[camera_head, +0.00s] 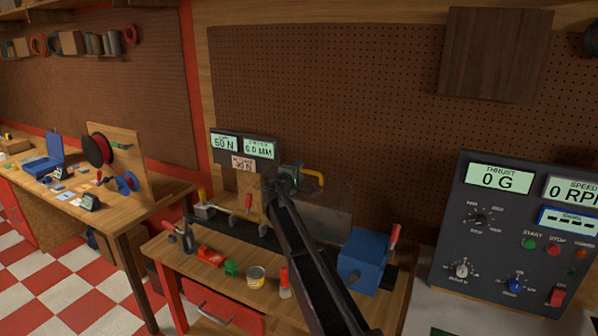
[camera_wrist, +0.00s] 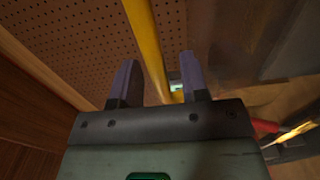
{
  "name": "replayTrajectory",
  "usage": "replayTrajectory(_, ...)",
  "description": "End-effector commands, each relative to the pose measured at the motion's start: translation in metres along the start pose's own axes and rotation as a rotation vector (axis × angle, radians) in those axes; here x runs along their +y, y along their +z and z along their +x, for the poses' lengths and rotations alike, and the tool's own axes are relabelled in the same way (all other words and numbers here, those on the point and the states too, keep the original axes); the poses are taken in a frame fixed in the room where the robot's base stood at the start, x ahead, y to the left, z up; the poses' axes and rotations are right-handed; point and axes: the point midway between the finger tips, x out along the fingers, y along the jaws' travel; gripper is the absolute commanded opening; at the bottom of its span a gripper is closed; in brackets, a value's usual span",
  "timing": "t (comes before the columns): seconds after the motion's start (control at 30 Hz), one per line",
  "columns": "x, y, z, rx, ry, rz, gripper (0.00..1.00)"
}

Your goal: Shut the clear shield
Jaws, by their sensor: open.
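The clear shield (camera_head: 325,218) is a see-through pane above the workbench in the head view, behind my arm. A yellow handle (camera_head: 316,176) shows near its top edge. In the wrist view a hazy see-through surface (camera_wrist: 245,40) on the right looks like the shield. My gripper (camera_wrist: 155,78) is open, with its two dark fingers apart. The yellow handle (camera_wrist: 147,38) runs between the fingers as a bar, and I cannot tell whether it touches either one. In the head view my gripper (camera_head: 298,172) is at the left end of the handle, and its fingers are hard to make out.
A blue block (camera_head: 362,260) with a red lever stands right of my arm. Several small tools and a glue tin (camera_head: 256,277) lie along the bench front. Display boxes (camera_head: 243,146) stand behind at left. A control console (camera_head: 515,240) is at right. Pegboard closes off the back.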

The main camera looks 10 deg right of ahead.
Motion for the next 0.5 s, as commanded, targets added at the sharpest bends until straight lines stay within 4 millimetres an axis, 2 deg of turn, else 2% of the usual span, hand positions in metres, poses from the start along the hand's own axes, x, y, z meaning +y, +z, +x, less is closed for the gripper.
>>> replayTrajectory(0.1, 0.0000, 0.0002, 0.0080, -0.001, 0.000, 0.000, 0.41)
replayTrajectory(0.3, 0.0000, 0.0005, 0.0080, 0.000, 0.000, 0.000, 0.41)
replayTrajectory(0.37, 0.0000, 0.0005, 0.0079, 0.000, 0.000, 0.000, 0.33)
replayTrajectory(0.5, 0.0000, 0.0004, 0.0077, 0.000, 0.000, 0.000, 0.12)
